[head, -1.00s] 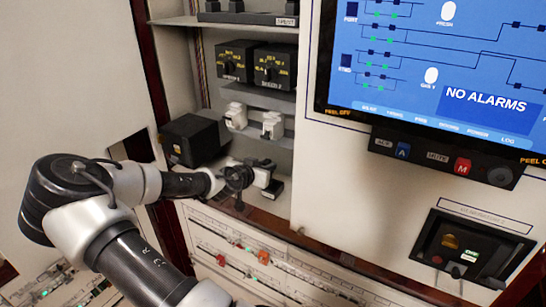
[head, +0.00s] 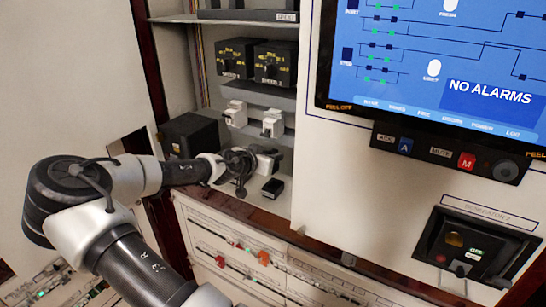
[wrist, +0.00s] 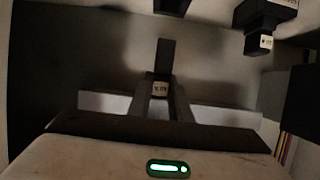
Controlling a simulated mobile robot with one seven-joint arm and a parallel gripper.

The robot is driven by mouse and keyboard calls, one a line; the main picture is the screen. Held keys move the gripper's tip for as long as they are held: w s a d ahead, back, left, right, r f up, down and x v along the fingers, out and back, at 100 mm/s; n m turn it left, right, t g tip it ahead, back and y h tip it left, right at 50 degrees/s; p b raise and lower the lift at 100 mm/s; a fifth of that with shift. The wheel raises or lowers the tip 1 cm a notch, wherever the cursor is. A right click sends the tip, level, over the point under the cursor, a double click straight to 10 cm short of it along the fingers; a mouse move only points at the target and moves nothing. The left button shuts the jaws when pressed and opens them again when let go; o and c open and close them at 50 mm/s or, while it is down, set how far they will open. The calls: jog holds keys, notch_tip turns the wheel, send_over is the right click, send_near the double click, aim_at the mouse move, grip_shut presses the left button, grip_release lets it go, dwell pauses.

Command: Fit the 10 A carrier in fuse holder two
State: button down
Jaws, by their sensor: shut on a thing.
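My gripper (head: 262,162) is in the cabinet bay in the head view, a little above the ledge. In the wrist view its fingers (wrist: 161,100) are shut on a small dark carrier (wrist: 160,88) with a pale label, whose rating I cannot read. The carrier is hard to make out in the head view. Two white fuse holders, a left one (head: 235,113) and a right one (head: 272,123), sit on the step above my gripper, apart from it. Their numbers are not readable.
A small black piece (head: 272,188) lies on the ledge just below my gripper. A black box (head: 190,136) stands to the left. Rotary switches (head: 272,64) are above the holders. The white screen panel (head: 310,170) bounds the bay on the right.

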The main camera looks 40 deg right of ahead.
jog(key=shift+f+b, duration=1.6)
jog(key=shift+f, duration=0.6)
jog(key=shift+f+b, duration=2.05)
jog(key=shift+b, duration=0.4)
jog(key=c, duration=1.5)
grip_release()
jog(key=shift+c, duration=0.2)
jog(key=p+v, duration=0.1)
jog(key=v, duration=1.6)
jog(key=shift+a, duration=0.2)
jog(key=shift+r, duration=0.1)
